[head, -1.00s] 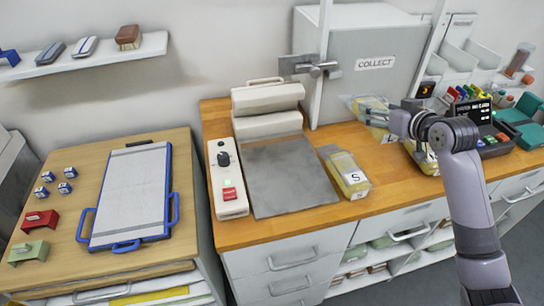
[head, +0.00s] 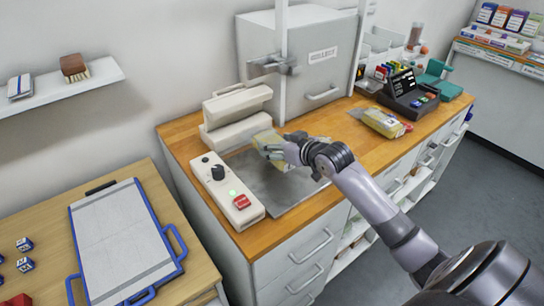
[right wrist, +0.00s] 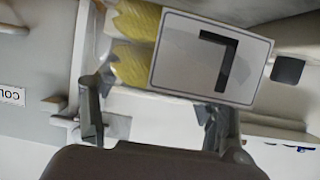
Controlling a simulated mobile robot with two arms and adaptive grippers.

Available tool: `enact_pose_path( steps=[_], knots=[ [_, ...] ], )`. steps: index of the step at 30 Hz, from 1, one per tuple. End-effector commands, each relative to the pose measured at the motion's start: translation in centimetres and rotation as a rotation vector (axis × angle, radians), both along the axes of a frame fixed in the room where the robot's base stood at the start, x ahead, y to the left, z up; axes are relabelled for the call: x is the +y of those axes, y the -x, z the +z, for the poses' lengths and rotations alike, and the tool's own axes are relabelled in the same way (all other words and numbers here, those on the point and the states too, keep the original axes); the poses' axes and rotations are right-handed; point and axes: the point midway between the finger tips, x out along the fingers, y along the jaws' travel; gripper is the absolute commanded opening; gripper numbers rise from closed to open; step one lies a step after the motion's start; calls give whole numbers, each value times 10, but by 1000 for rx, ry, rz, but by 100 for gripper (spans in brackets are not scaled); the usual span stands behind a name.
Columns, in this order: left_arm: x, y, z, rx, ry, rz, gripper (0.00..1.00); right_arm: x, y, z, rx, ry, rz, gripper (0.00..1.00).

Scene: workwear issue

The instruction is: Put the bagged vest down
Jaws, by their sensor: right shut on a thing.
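A bagged yellow vest (head: 264,141) is in my right gripper (head: 274,152). In the head view it shows over the rear part of the grey metal plate (head: 290,199), in front of the cream sealer. I cannot tell whether it touches the plate. In the right wrist view the bagged vest (right wrist: 133,65) carries a white label with a black L, between and beyond the fingers of my right gripper (right wrist: 155,118). The gripper and arm hide part of the plate. Another bagged yellow vest (head: 381,122) lies on the wooden counter to the right. My left gripper is out of view.
The cream sealer (head: 236,104) stands behind the plate, with a control box (head: 226,191) along its left. A grey COLLECT cabinet (head: 318,75) stands at the back. A dark terminal (head: 407,95) is farther right. A blue-handled board (head: 122,241) lies on the left table.

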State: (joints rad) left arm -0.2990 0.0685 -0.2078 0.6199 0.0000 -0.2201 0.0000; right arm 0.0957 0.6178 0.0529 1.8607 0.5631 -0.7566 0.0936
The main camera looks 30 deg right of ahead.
Motion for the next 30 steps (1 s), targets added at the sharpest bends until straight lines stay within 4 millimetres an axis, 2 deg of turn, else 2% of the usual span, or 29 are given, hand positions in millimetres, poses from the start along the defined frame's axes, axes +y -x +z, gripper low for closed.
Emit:
enact_pose_path(
  steps=[5,9,12,23,24,30],
  knots=[
    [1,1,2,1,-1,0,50,1,0,-17,1,-1,1,36],
    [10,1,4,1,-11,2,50,1,0,-38,1,-2,0,36],
    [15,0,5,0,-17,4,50,0,0,-46,-1,0,0,36],
    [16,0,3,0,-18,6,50,1,0,-50,-2,0,1,36],
    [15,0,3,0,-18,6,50,1,0,-51,-1,0,1,68],
    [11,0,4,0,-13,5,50,1,0,-50,-1,0,1,81]
  ],
)
